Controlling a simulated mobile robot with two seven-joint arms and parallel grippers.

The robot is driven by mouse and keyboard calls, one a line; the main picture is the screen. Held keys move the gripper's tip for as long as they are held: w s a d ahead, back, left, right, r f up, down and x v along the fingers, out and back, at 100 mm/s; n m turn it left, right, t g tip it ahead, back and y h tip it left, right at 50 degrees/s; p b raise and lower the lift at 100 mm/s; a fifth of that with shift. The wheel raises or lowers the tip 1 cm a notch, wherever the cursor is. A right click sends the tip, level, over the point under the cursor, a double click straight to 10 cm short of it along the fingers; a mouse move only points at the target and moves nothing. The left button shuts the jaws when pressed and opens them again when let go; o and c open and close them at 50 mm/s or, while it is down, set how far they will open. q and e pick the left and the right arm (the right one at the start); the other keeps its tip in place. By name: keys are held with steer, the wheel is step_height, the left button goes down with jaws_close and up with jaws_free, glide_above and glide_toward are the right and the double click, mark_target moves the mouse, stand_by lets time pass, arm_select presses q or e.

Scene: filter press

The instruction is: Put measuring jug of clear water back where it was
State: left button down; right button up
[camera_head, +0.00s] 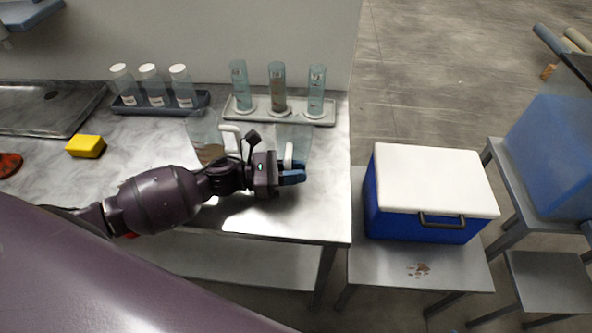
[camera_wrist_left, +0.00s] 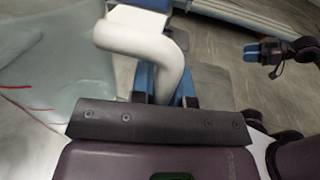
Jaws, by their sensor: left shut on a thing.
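The clear measuring jug (camera_head: 294,136) is see-through and faint in the head view, behind my left gripper (camera_head: 291,172). Its white handle (camera_wrist_left: 150,42) lies between the blue fingers of my left gripper (camera_wrist_left: 165,85), which is shut on it. The jug's clear wall (camera_wrist_left: 50,75) with red marks fills the left of the left wrist view. The jug is over the right part of the bench; I cannot tell whether its base touches the top. My right gripper (camera_wrist_left: 255,52) shows small in the left wrist view, away from the jug; its jaw opening is unclear.
A second jug with brown contents (camera_head: 208,153) stands left of my gripper. Behind are a rack of cylinders (camera_head: 243,118) and a dark rack of white-capped bottles (camera_head: 127,106). A yellow sponge (camera_head: 86,146) lies left. A blue cooler (camera_head: 425,195) stands right, past the bench's edge.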

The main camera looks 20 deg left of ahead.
arm_select(q)
steer(key=shift+r, duration=0.1)
steer(key=shift+f, duration=0.25)
steer(key=c, duration=1.1)
jaws_free()
steer(key=shift+r, duration=0.2)
steer(key=shift+a, duration=0.1)
steer(key=b+v, duration=0.1)
steer(key=v, duration=0.9)
steer(key=shift+s, duration=0.1)
steer(key=shift+s+a, duration=0.15)
steer(key=shift+a, duration=0.25)
steer(key=shift+s+a, duration=0.2)
steer(key=shift+a, duration=0.2)
arm_select(e)
steer(key=shift+f, duration=0.45)
steer(key=shift+s+f, duration=0.15)
steer(key=shift+s, duration=0.05)
arm_select(q)
steer(key=shift+s, duration=0.1)
